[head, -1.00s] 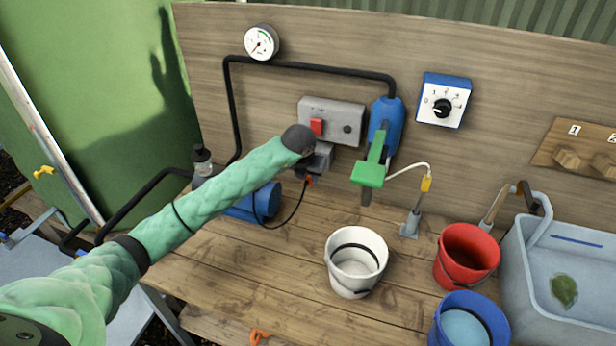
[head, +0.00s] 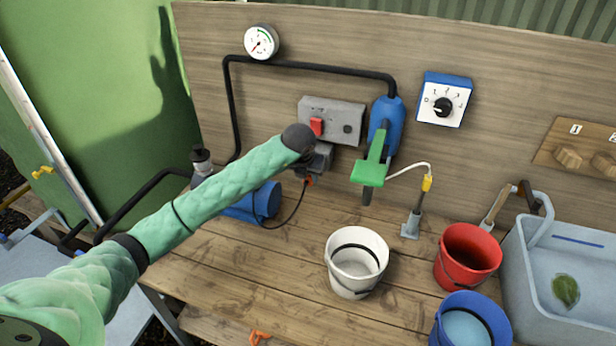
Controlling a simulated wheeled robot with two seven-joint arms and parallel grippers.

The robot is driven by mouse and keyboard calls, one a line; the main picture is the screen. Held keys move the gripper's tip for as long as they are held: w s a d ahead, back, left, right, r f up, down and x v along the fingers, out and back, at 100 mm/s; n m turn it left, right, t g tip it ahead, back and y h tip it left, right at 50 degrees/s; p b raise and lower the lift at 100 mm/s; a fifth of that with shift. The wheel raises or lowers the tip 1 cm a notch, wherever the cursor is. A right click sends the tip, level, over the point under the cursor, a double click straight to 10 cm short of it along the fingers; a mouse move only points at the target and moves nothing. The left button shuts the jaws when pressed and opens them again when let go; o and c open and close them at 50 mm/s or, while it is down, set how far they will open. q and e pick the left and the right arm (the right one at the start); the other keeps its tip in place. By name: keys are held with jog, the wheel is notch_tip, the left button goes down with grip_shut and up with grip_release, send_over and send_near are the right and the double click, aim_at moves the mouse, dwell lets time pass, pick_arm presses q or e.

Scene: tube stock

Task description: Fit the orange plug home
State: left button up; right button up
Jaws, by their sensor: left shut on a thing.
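A small orange plug (head: 309,181) shows at the lower edge of my left gripper (head: 313,172), mostly hidden by it. A dark cable hangs from the plug and curves down to the blue pump (head: 262,201) on the bench. My left gripper is shut on the plug, just below the grey wall box (head: 343,109). The box carries a red switch (head: 316,126) and a dark round spot (head: 347,129). My wrist hides the box's lower left, so I cannot tell whether the plug touches anything there. My right gripper is not in view.
A green-handled blue wall unit (head: 386,108) hangs right of the box. A white bucket (head: 338,279), red bucket (head: 454,278) and blue bucket (head: 447,328) stand on the bench, left of a grey sink (head: 520,270).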

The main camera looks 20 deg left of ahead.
pick_arm(q)
jog(key=shift+b, duration=0.4)
dwell(0.8)
jog(key=shift+w+b, duration=0.6)
jog(key=shift+w, duration=0.4)
dwell(0.5)
jog(key=shift+b, duration=0.4)
dwell(0.6)
jog(key=shift+w+b, duration=0.4)
jog(key=shift+w, duration=0.1)
dwell(0.9)
jog(key=shift+b, duration=0.4)
dwell(0.7)
dwell(0.4)
jog(key=o, duration=1.1)
